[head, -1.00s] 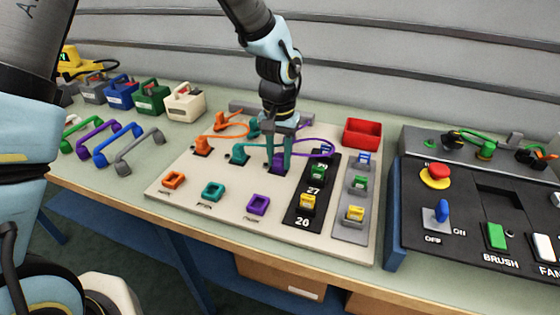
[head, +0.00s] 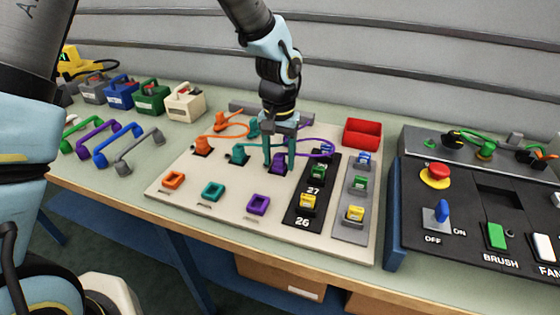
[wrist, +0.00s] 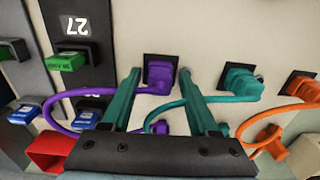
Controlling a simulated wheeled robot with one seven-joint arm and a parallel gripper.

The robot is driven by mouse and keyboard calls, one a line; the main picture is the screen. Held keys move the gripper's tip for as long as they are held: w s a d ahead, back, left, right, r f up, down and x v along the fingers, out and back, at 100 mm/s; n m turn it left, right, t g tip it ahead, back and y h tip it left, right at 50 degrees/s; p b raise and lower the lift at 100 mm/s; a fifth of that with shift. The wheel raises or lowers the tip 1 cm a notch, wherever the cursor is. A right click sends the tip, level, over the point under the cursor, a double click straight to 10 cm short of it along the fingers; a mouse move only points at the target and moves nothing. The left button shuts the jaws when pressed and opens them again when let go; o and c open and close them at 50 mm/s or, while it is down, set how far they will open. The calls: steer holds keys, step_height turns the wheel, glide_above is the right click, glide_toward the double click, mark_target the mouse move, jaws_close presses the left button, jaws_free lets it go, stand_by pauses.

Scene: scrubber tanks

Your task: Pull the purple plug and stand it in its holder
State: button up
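The purple plug (head: 277,168) sits in a dark socket on the beige board, and its purple cord loops to the right. It also shows in the wrist view (wrist: 160,76). The purple holder (head: 258,205), a square frame, is empty at the board's front. My gripper (head: 279,165) points down over the plug with one teal finger on each side. In the wrist view the fingertips (wrist: 159,73) straddle the plug, with a visible gap at least on its left side. The fingers look open around it, not clamped.
A teal plug (head: 239,155) and an orange plug (head: 202,147) stand left of the purple one. Empty teal (head: 213,191) and orange (head: 174,180) holders are in front. A black strip (head: 312,190) with coloured connectors and a red bin (head: 362,133) lie right.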

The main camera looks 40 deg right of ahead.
mark_target(279, 156)
steer(key=o, duration=0.6)
step_height(279, 156, up, 11)
steer(key=shift+f+b, duration=0.1)
steer(key=shift+b, duration=0.9)
